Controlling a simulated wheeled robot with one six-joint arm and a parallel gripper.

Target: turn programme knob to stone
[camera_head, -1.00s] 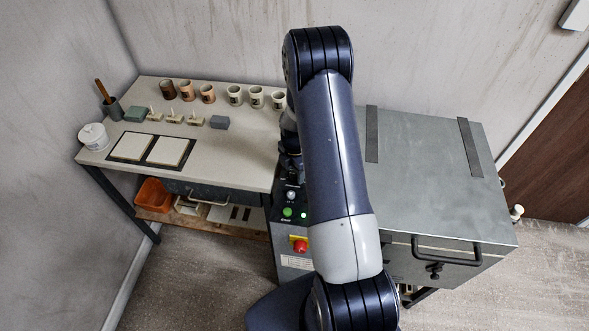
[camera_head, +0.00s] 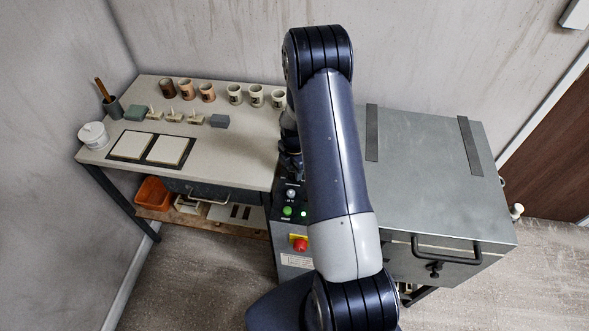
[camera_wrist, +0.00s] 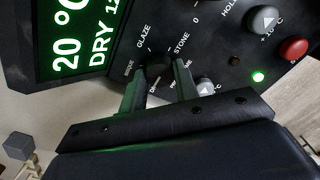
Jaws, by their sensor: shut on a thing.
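The programme knob (camera_wrist: 158,65) is a small dark knob on the black control panel in the wrist view, with the words GLAZE, STONE and others around it. My gripper (camera_wrist: 158,76) is shut on the knob, one finger on each side. The knob's pointer is hidden or too dark to read. The green display (camera_wrist: 80,40) beside it shows 20 °C and DRY. In the head view my arm hides the knob and most of my gripper; part of the control panel (camera_head: 290,228) shows beside the arm.
A red stop button (camera_head: 299,244) sits lower. The grey kiln (camera_head: 425,170) stands right, the worktable (camera_head: 225,165) left.

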